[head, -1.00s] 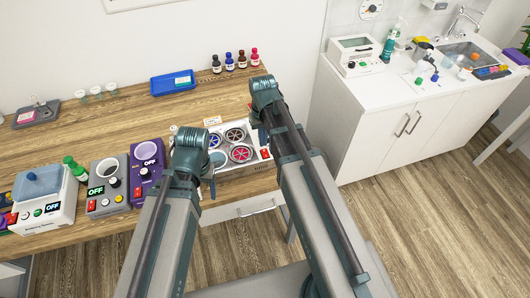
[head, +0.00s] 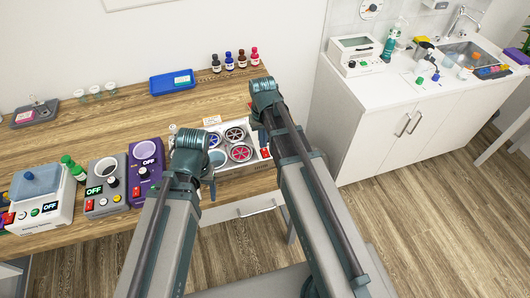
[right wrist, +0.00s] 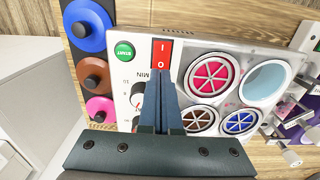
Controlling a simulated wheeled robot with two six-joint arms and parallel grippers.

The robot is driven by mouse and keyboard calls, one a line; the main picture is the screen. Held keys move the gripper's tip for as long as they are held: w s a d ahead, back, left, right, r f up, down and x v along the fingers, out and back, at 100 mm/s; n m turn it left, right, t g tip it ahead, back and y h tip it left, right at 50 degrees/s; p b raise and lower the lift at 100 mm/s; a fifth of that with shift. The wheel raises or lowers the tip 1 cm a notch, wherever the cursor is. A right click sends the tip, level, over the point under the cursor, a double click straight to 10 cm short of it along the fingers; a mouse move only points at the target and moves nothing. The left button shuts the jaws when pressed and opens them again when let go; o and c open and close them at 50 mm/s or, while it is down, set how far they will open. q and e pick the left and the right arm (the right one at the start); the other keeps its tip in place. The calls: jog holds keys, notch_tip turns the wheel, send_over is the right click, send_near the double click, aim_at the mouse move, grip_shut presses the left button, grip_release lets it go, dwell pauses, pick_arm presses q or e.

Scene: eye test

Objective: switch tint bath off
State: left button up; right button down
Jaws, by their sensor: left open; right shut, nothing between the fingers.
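The tint bath is most likely the white unit with round wells (head: 222,166), at the right end of the wooden bench. The right wrist view shows its wells with pink, brown and blue wheels and one pale well (right wrist: 266,82). Its red rocker switch (right wrist: 162,50), marked I and O, also shows in the head view (head: 265,153). My right gripper (right wrist: 160,76) is shut and empty, its tips over the near end of the switch; I cannot tell contact or which side is pressed. My left gripper (head: 211,188), mostly hidden by its arm, is open by the unit's left front.
A purple device (head: 146,172), a grey device (head: 105,190) and a white device with a blue lid (head: 40,205) stand left, their displays reading OFF. A green status button (right wrist: 124,50) and a dial sit near the switch. A blue tray (head: 172,83) lies behind.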

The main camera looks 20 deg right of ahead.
jog(key=shift+f+b, duration=0.3)
jog(key=shift+f, duration=0.05)
notch_tip(320, 180, up, 7)
jog(key=p, duration=0.7)
jog(key=shift+a, duration=0.1)
dwell(0.4)
jog(key=s+a+f+n+h+b, duration=0.1)
jog(key=s+a+f+n+b, duration=0.2)
jog(key=s+a, duration=0.7)
jog(key=s+f+b, duration=0.2)
jog(key=s+b, duration=0.1)
jog(key=s, duration=0.1)
jog(key=shift+s+a+f, duration=0.15)
jog(key=shift+f, duration=0.25)
